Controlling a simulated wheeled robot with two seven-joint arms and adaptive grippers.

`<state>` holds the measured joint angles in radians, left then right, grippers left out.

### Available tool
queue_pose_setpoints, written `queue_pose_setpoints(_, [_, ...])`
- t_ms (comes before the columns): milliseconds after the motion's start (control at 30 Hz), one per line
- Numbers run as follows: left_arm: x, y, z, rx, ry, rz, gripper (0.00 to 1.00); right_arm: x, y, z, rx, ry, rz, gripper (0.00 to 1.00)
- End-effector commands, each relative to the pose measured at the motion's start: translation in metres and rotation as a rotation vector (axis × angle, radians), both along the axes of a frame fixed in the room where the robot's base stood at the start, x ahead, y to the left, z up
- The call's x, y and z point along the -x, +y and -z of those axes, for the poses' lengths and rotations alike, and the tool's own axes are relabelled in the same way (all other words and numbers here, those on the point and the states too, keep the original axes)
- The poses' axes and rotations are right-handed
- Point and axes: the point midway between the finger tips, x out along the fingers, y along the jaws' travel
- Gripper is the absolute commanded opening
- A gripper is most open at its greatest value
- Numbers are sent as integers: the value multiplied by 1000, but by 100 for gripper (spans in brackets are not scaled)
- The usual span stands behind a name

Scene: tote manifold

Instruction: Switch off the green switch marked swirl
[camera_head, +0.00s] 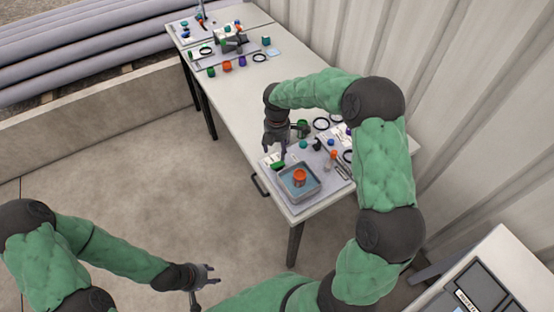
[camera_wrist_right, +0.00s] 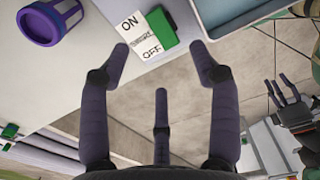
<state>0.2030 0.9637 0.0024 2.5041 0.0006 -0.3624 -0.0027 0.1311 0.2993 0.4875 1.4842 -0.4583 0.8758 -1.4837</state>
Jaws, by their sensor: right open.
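The green switch (camera_wrist_right: 160,32) is a small green block beside a white label (camera_wrist_right: 138,38) that reads ON at one end and OFF at the other. The word between them is too blurred to read for sure. The block lies along the label's side, closer to the OFF end. In the head view the green switch (camera_head: 277,165) is at the near left corner of the table. My right gripper (camera_head: 280,146) is above it, open and empty; in the wrist view its spread fingers (camera_wrist_right: 163,55) frame the label's edge. My left gripper (camera_head: 211,275) is open and empty, low over the floor, away from the table.
A grey tray (camera_head: 313,192) holding an orange round part stands right beside the switch. Loose rings, caps and another label lie behind it. The table (camera_head: 240,103) has a clear middle and more parts at its far end. A corrugated wall (camera_head: 350,45) stands along the right.

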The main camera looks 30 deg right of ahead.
Motion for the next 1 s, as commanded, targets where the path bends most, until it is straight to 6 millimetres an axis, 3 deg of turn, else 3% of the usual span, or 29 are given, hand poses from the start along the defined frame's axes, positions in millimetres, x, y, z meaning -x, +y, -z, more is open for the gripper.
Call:
queue_pose_setpoints(100, [0,0,8,0,0,0,40,1,0,27,0,5,0,62])
queue_pose_setpoints(400, [0,0,18,0,-1,0,40,0,0,70,-1,2,0,62])
queue_pose_setpoints(867, [0,0,20,0,-1,1,40,0,0,81,-1,1,1,62])
queue_pose_setpoints(1000, [-1,0,20,0,-1,0,40,0,0,81,-1,1,0,28])
